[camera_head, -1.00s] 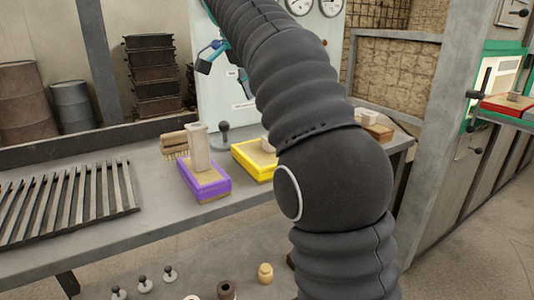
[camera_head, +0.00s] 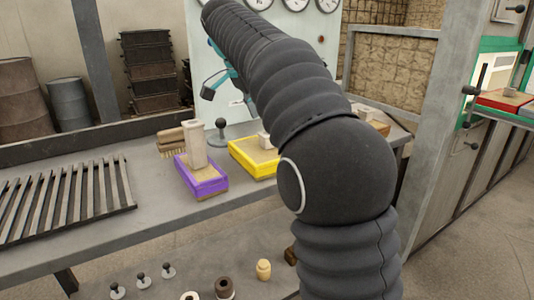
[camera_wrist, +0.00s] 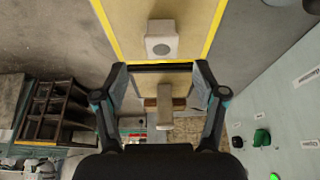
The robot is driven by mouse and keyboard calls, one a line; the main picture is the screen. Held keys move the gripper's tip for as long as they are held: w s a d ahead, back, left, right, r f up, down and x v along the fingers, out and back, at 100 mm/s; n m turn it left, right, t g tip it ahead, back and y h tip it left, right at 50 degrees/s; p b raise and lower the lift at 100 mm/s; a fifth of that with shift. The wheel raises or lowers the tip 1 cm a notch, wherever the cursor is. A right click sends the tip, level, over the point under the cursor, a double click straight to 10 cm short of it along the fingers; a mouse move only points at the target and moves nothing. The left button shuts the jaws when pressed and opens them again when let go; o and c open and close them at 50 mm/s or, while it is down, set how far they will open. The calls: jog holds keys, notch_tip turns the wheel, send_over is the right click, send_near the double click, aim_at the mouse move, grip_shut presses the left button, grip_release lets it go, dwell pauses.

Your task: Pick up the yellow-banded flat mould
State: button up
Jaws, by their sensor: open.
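The yellow-banded flat mould (camera_head: 240,157) lies on the grey bench, partly behind my arm, with a small pale block (camera_head: 265,141) on its sandy top. In the wrist view the mould (camera_wrist: 125,22) fills the upper middle, its yellow edges running down both sides, and the pale block (camera_wrist: 161,46) sits on it. My gripper (camera_wrist: 159,78) is open and empty, its fingers spread either side of the mould's near end in the picture; I cannot tell the exact gap.
A purple-banded mould (camera_head: 205,186) with a tall pale block (camera_head: 194,150) stands left of the yellow one. A brush (camera_head: 171,141), a dark-knobbed stand (camera_head: 221,130) and a slatted rack (camera_head: 70,200) are also on the bench. A pale gauge panel (camera_head: 320,50) rises behind.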

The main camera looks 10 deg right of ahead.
jog(key=shift+a+x, duration=0.15)
jog(key=shift+x, duration=1.35)
jog(key=shift+a+x, duration=0.15)
jog(key=shift+x, duration=1.35)
grip_shut()
